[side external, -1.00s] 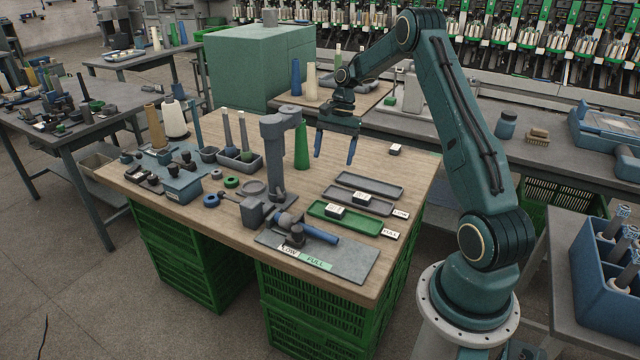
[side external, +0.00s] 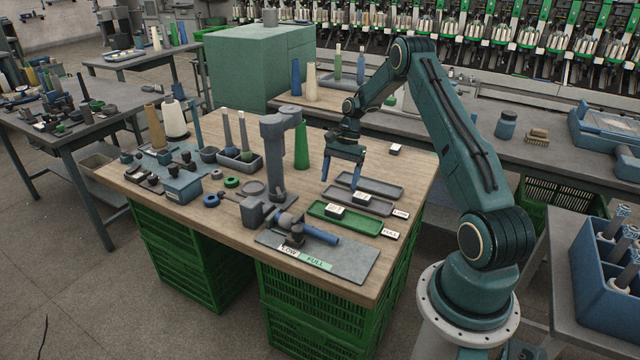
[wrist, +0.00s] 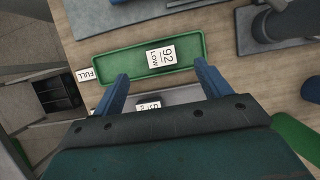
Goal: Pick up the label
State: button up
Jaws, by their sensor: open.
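A white label reading "92 LOW" (wrist: 161,57) lies on a dark block in the green tray (wrist: 103,65). That tray also shows in the side view (side external: 318,210), with the labelled block (side external: 335,211) in it. A second white label (wrist: 149,106) tops a dark block in the grey tray (wrist: 185,95); its text is partly hidden. This block shows in the side view (side external: 360,197). A third labelled block (side external: 396,149) lies at the back right. My gripper (side external: 341,181) is open and empty above the trays; its fingers (wrist: 161,72) show in the wrist view.
An empty grey tray (side external: 385,186) lies behind the others. A grey post (side external: 274,165) and a green cone (side external: 301,147) stand left of my gripper. "LOW" (side external: 401,213) and "FULL" (side external: 390,234) tags lie at the tray ends. Bare wood lies behind the trays.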

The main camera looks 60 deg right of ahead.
aim_at(333, 210)
jog(key=shift+x, duration=2.15)
jog(key=shift+f, duration=0.1)
jog(key=shift+x, duration=2.5)
jog(key=shift+d, duration=0.15)
jog(key=c, duration=1.1)
